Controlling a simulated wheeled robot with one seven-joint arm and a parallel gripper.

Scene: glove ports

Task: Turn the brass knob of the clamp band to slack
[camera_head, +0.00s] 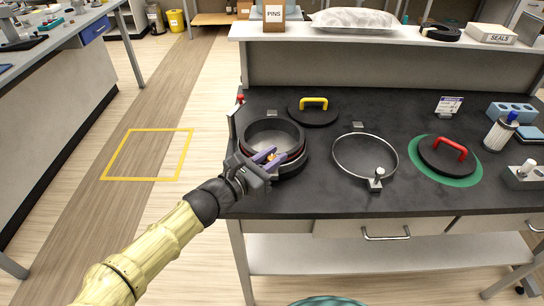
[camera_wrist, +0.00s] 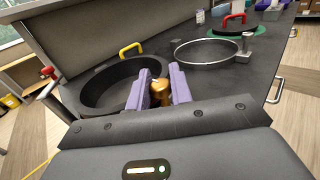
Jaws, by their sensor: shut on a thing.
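The brass knob (camera_wrist: 160,91) sits between the two purple fingers of my gripper (camera_wrist: 160,88) in the wrist view. In the head view my gripper (camera_head: 266,158) is at the near side of the dark round port (camera_head: 273,135), with the knob (camera_head: 270,156) mostly hidden by the fingers. My gripper is shut on the knob. The clamp band around the port is largely hidden; a little red (camera_head: 294,154) shows at the port's right side. The port also shows in the wrist view (camera_wrist: 100,95), open at the top.
A loose metal ring (camera_head: 365,156) with a silver knob (camera_head: 376,180) lies to the right. A black lid with a yellow handle (camera_head: 313,104) lies behind the port. A red-handled lid (camera_head: 447,155) rests on a green mat (camera_head: 427,175). A red-tipped lever (camera_head: 238,102) stands left of the port.

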